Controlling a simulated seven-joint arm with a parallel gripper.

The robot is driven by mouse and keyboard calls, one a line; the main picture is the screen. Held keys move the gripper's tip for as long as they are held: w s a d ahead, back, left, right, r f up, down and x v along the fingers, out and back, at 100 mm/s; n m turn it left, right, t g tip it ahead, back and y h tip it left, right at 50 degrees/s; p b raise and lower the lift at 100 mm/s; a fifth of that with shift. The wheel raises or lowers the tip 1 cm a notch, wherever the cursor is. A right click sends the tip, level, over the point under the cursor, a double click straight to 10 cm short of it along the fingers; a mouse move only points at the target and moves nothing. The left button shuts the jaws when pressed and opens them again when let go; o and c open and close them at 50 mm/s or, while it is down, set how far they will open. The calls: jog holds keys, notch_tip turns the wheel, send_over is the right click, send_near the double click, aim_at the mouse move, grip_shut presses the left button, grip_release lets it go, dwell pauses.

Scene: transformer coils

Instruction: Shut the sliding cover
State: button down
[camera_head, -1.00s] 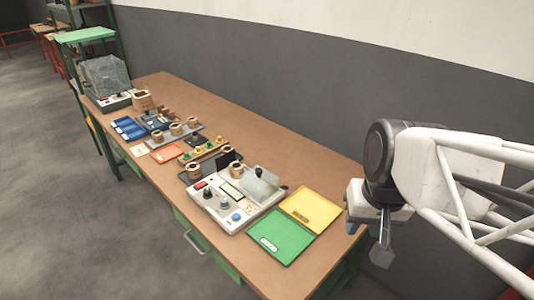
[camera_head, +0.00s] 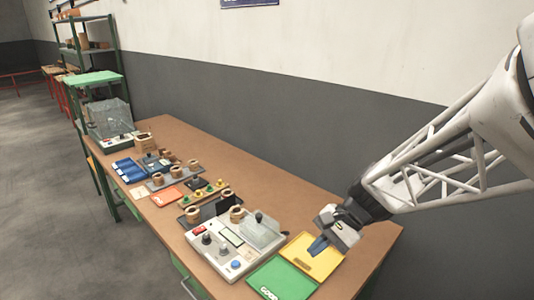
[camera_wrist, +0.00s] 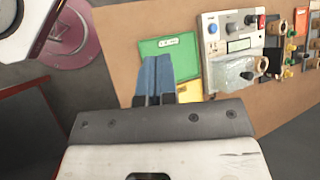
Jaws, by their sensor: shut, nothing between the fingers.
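The sliding cover appears to be the clear box-like cover (camera_head: 262,232) with a dark knob, on the right part of the white test device (camera_head: 222,246). In the wrist view the cover (camera_wrist: 232,74) and the device (camera_wrist: 226,24) lie right of my gripper. My gripper (camera_head: 318,246) is shut and empty, above the yellow tray (camera_head: 300,262), to the right of the cover and apart from it. In the wrist view its blue fingers (camera_wrist: 155,72) are together. How far the cover is slid is hard to tell.
A green tray (camera_head: 282,280) lies in front of the yellow one. Left of the device are wooden coils, a board with yellow and green pegs (camera_head: 206,197), an orange plate (camera_head: 168,197) and blue bins (camera_head: 128,170). The back strip of the table is clear.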

jog(key=w+f+m+t+y, duration=0.2)
jog(key=w+f+m+y, duration=0.35)
jog(key=w, duration=0.65)
jog(key=m+t+y, duration=0.3)
jog(key=m+t, duration=0.2)
jog(key=m, duration=0.3)
send_near(269, 224)
jog(key=s+d+r, duration=0.1)
jog(key=d+r, duration=0.2)
jog(key=d, duration=0.1)
jog(key=shift+s, duration=0.2)
jog(key=shift+a, duration=0.15)
jog(key=shift+x, duration=6.95)
jog(key=shift+w, duration=0.1)
jog(key=w+a, duration=0.9)
jog(key=shift+w+a, duration=0.15)
jog(key=shift+a, duration=0.05)
jog(key=shift+w+a, duration=0.2)
